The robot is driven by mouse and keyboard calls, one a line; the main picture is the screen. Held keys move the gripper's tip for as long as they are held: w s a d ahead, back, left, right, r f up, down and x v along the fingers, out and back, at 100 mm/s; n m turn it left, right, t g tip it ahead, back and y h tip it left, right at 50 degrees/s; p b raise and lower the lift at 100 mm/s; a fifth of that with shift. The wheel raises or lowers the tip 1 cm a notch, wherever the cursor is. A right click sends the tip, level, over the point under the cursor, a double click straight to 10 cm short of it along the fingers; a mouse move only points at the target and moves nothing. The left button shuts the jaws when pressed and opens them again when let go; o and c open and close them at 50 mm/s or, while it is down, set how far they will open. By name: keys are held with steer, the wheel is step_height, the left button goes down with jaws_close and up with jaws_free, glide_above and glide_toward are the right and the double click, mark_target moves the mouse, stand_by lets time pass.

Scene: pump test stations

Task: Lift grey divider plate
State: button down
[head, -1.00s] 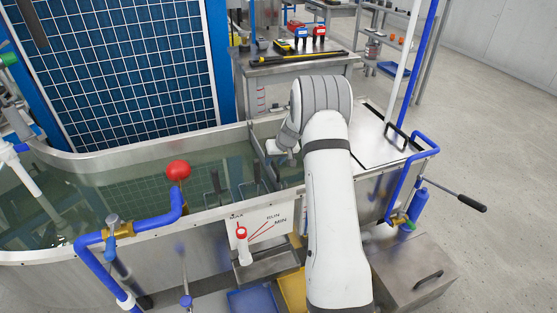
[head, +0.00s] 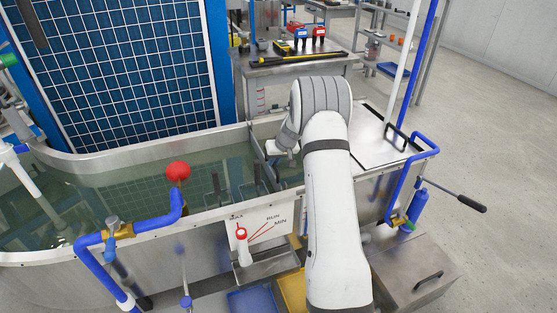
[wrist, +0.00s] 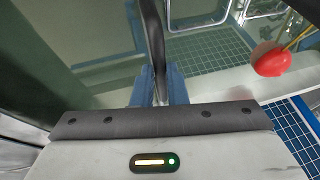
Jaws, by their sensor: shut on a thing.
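The grey divider plate (head: 258,148) stands across the water tank, seen nearly edge-on to the left of my arm in the head view. In the wrist view a dark upright bar (wrist: 153,40), seemingly the plate's edge or grip, runs down between the blue fingertips of my gripper (wrist: 159,86). The fingers are shut on it. I cannot tell how far the plate's lower part sits in the water.
The tank's metal rim (head: 130,155) surrounds the water. A red ball (head: 178,171) stands left of my arm and shows in the wrist view (wrist: 270,60). Blue pipes (head: 150,222) cross the front. A metal cover with a black handle (head: 398,136) lies to the right.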

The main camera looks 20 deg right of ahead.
step_height(320, 180, up, 16)
steer(key=p, duration=0.4)
steer(key=shift+w, duration=0.15)
steer(key=c, duration=1.6)
jaws_free()
steer(key=shift+c, duration=0.2)
steer(key=shift+o, duration=0.9)
steer(key=shift+f, duration=0.2)
steer(key=v, duration=0.7)
steer(key=shift+r+p, duration=0.35)
steer(key=shift+p, duration=0.05)
